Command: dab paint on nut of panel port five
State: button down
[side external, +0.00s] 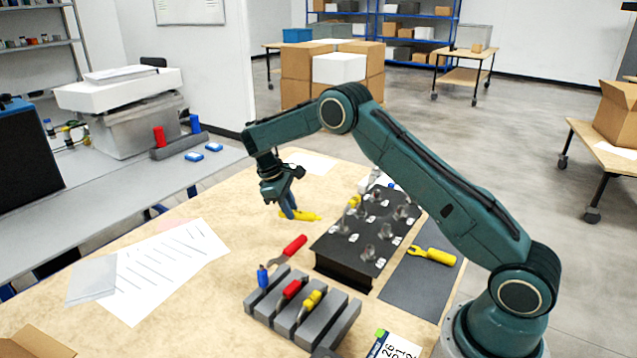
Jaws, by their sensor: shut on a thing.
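My gripper (284,197) is above the table, beyond the far left side of the black panel (345,258). It is shut on a slim blue item (289,208) that points down, close to a yellow item (305,216) on the table. I cannot tell whether the blue item touches it. The panel top carries several metal port fittings (369,253) with nuts and small white labels. The label numbers are too small to read, so I cannot tell which port is five. One far fitting has a yellow part (354,202).
A grey rack (343,325) in front holds blue (262,276), red (292,289) and yellow (311,301) items. A red-handled tool (293,246) lies behind it. A yellow-handled tool (433,256) lies on a dark mat (415,288). Papers (165,265) cover the left.

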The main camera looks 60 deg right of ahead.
notch_tip(320, 180, up, 9)
jog(key=shift+f, duration=0.2)
dwell(0.6)
dwell(0.4)
